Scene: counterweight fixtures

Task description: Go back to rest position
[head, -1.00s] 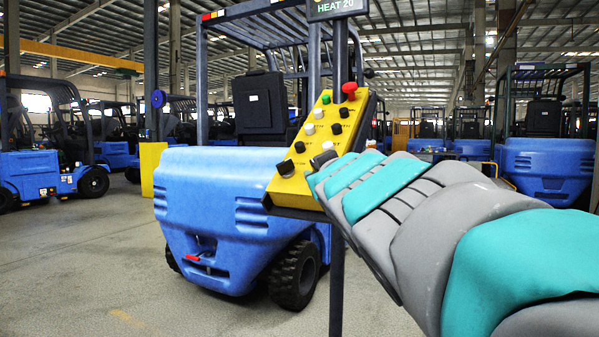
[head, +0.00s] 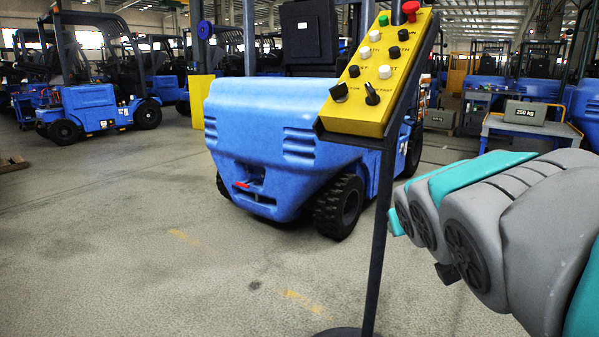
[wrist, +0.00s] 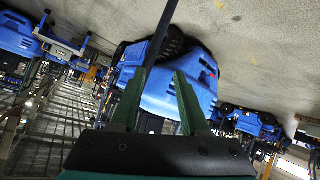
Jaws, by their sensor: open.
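My gripper (wrist: 158,103) shows in the wrist view with its two green fingers spread apart and nothing between them. In the head view my grey and teal arm reaches in from the right, and the fingers are not visible there. The yellow control panel (head: 381,75) stands on a thin dark post (head: 379,230) left of my arm, clear of it. It carries a red mushroom button (head: 410,10), a green button, several black and white buttons, and two black knobs near its lower edge.
A blue forklift (head: 265,140) stands close behind the panel post. Another blue forklift (head: 90,108) is at the far left. A grey 250 kg weight (head: 525,112) rests on a cart (head: 500,126) at the right.

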